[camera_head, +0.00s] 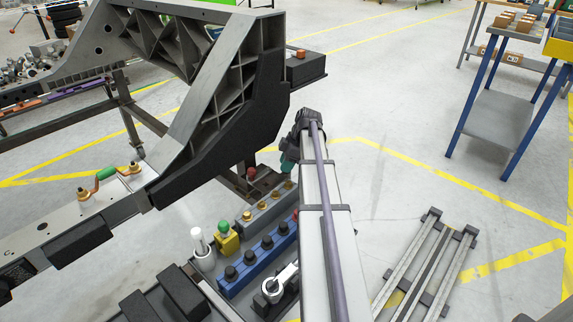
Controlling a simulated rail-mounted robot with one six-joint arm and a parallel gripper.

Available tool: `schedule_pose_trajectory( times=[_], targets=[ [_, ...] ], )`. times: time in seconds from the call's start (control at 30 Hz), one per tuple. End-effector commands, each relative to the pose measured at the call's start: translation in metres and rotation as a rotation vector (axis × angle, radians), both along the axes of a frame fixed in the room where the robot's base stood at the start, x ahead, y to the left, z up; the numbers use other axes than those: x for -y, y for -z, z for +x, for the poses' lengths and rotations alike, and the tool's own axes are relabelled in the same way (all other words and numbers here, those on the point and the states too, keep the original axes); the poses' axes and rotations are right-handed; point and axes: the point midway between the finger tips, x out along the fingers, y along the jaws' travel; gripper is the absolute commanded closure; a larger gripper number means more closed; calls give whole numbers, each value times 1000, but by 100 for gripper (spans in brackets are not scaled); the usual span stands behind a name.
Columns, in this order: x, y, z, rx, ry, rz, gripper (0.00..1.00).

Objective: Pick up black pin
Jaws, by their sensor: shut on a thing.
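Several black pins stand upright in a row in a long blue block (243,283) at the lower middle of the head view. One of these black pins (249,257) is near the middle of the row. My arm comes up from the bottom edge and bends down at a dark joint, with a teal part below it. My gripper's fingers do not show; my own arm link hides that area, so what they hold cannot be seen. The right end of the blue block is close to my arm link and partly covered by it.
A grey block with gold pins (262,206), a yellow block with a green knob (227,241) and a white pin (199,242) stand beside the blue block. A large grey chassis frame (215,95) rises behind. Open floor lies right, with a blue-legged cart (495,118).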

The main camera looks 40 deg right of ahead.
Motion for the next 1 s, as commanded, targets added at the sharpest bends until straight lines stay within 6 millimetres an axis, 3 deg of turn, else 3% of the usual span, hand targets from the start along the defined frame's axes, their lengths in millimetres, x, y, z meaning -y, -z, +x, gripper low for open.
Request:
schedule_pose_trajectory(
  times=[0.43, 0.5, 0.67, 0.9, 1.0],
  targets=[
    [0, -75, 0, 0, 0, 0, 98],
    [12, -65, -8, 0, 4, 0, 98],
    [43, -64, -31, 0, 4, 0, 98],
    [108, -64, -79, -1, 5, 1, 98],
    [127, -64, -94, 0, 3, 0, 98]
  ],
)
